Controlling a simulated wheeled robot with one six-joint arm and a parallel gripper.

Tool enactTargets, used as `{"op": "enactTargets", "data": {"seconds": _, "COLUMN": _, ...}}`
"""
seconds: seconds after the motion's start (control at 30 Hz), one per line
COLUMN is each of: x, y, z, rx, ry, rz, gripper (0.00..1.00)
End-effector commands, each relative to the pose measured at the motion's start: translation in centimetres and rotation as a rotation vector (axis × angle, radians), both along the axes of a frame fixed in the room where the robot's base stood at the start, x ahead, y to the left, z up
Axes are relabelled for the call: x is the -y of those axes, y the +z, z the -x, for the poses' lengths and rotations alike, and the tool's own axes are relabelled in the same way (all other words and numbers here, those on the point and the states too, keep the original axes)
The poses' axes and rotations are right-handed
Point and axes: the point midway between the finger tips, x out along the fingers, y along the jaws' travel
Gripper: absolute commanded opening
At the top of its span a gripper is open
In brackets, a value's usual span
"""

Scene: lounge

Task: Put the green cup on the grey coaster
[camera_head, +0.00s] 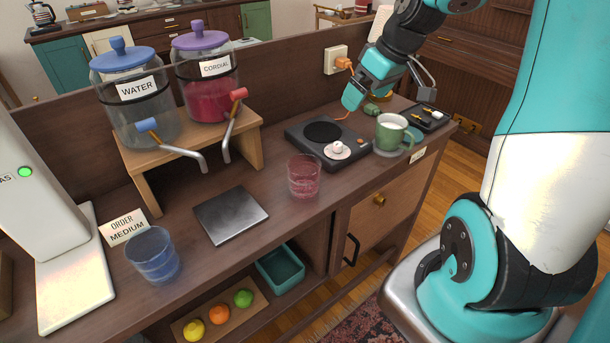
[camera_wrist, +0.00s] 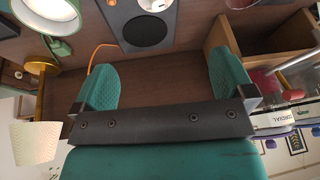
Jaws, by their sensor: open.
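The green cup (camera_head: 389,133) stands upright at the right end of the counter.
A black hotplate (camera_head: 325,140) with a small white item on it is left of the cup. A teal disc (camera_head: 416,134) and a black tray (camera_head: 425,118) are to its right. A red glass (camera_head: 304,177) stands near the front edge. A lamp's gold base (camera_head: 382,97) is behind.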

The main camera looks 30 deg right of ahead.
Motion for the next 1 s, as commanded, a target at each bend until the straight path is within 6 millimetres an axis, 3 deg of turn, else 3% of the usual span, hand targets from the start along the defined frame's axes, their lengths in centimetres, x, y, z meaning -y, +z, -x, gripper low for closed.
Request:
{"op": "enactTargets", "data": {"seconds": 0.03, "x": -5.3, "y": 1.0, "z": 0.3, "rx": -0.011, "ry": 0.075, "rz": -0.022, "gripper": 1.0}}
{"op": "enactTargets", "data": {"seconds": 0.1, "x": -11.9, "y": 2.0, "z": 2.1, "rx": -0.043, "ry": 0.154, "rz": -0.057, "gripper": 1.0}}
{"op": "enactTargets", "data": {"seconds": 0.2, "x": -19.4, "y": 2.9, "z": 6.3, "rx": -0.099, "ry": 0.26, "rz": -0.094, "gripper": 1.0}}
{"op": "enactTargets", "data": {"seconds": 0.33, "x": -25.4, "y": 3.4, "z": 12.3, "rx": -0.165, "ry": 0.369, "rz": -0.117, "gripper": 1.0}}
{"op": "enactTargets", "data": {"seconds": 0.4, "x": -27.1, "y": 3.4, "z": 15.0, "rx": -0.194, "ry": 0.409, "rz": -0.12, "gripper": 1.0}}
{"op": "enactTargets", "data": {"seconds": 0.53, "x": -28.4, "y": 3.4, "z": 17.8, "rx": -0.225, "ry": 0.449, "rz": -0.121, "gripper": 1.0}}
{"op": "enactTargets", "data": {"seconds": 0.87, "x": -28.7, "y": 3.5, "z": 18.3, "rx": -0.234, "ry": 0.454, "rz": -0.122, "gripper": 1.0}}
{"op": "enactTargets", "data": {"seconds": 1.0, "x": -28.7, "y": 5.3, "z": 18.3, "rx": -0.233, "ry": 0.454, "rz": -0.122, "gripper": 1.0}}
